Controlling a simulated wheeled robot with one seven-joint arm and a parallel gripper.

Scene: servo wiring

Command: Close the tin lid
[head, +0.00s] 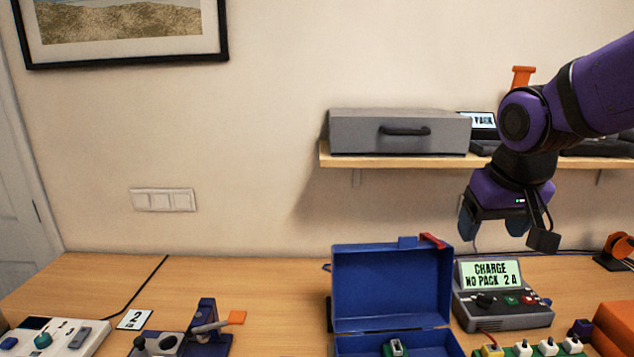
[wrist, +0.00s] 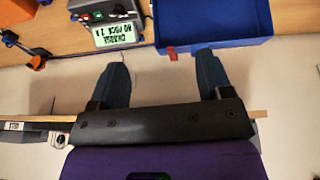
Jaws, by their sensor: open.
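The blue tin (head: 396,344) stands open on the table in the head view, its lower edge cut off by the frame. Its lid (head: 390,286) stands upright at the back, with a red tab at its upper right corner. Something small with a green part lies inside the tin. My gripper (head: 493,228) is open and empty, in the air behind and to the right of the lid, above the charger. In the wrist view, the two blue fingers (wrist: 163,72) are spread apart with nothing between them.
The charger (head: 503,296) with a lit screen stands right of the tin. A shelf (head: 400,161) with a grey case (head: 400,132) is on the wall behind. A soldering-type holder (head: 205,330) and a white device (head: 55,337) are at left. The table between them and the tin is clear.

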